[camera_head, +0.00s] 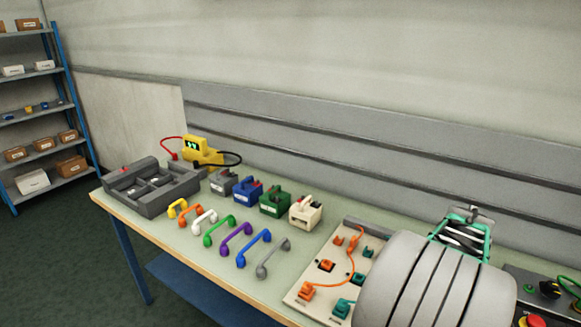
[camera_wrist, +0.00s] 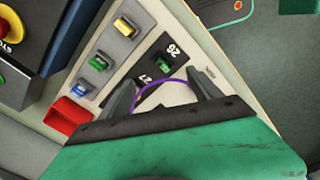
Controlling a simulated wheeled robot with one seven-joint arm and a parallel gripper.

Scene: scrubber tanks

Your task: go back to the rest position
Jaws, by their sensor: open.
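My gripper (camera_wrist: 165,84) shows in the wrist view with its two dark fingers spread apart. A pale panel (camera_wrist: 144,45) lies beyond the fingers, with dark plates marked 26 and 27. A thin purple loop (camera_wrist: 166,82) shows in the gap between the fingers; I cannot tell whether it touches either one. No object is clamped between the fingers. In the head view my grey arm fills the lower right, and the fingers cannot be made out there.
The workbench (camera_head: 215,262) holds a grey tray (camera_head: 150,203), a yellow meter (camera_head: 196,147), coloured boxes, several handles and a cable board (camera_head: 313,288). A control box with a red button (camera_head: 537,321) is near my arm. Shelves (camera_head: 40,118) stand far left.

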